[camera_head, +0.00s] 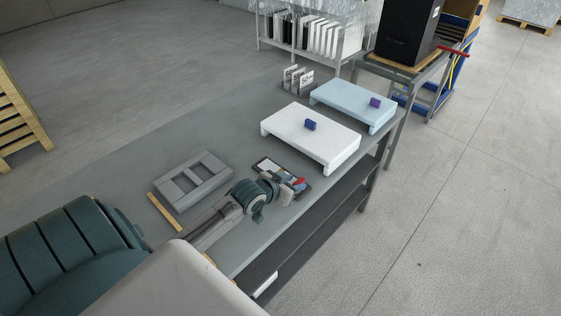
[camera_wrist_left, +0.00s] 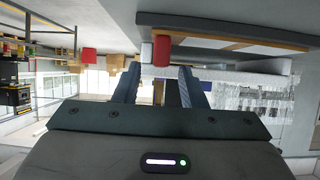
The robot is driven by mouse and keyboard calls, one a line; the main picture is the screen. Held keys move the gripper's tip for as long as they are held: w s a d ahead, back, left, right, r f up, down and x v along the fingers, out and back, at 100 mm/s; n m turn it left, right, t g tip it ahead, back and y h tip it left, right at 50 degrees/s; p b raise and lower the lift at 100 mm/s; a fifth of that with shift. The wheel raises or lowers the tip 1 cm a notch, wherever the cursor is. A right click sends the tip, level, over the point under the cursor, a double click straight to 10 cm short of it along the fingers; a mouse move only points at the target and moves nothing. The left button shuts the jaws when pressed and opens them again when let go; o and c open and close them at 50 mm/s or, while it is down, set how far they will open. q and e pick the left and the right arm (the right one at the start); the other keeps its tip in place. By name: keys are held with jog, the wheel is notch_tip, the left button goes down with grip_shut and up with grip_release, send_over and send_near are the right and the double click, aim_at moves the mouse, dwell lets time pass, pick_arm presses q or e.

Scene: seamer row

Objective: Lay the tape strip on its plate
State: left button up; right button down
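My left gripper (camera_head: 288,186) reaches in from the lower left over the dark tray on the bench. In the left wrist view its two fingers (camera_wrist_left: 159,70) stand apart with a gap between them. A red block (camera_wrist_left: 162,50) and a white piece (camera_wrist_left: 147,53) show beyond the fingertips, not visibly gripped. The dark tray (camera_head: 263,164) holds small red, blue and pale pieces, partly hidden by the gripper. A thin yellow strip (camera_head: 164,212) lies left of a grey frame plate (camera_head: 194,181) with two openings. I cannot tell which piece is the tape strip. My right gripper is not in view.
A rack and black box (camera_head: 408,35) stand beyond.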

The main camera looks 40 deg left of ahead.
pick_arm(q)
jog(key=v, duration=0.8)
jog(key=shift+s, duration=0.2)
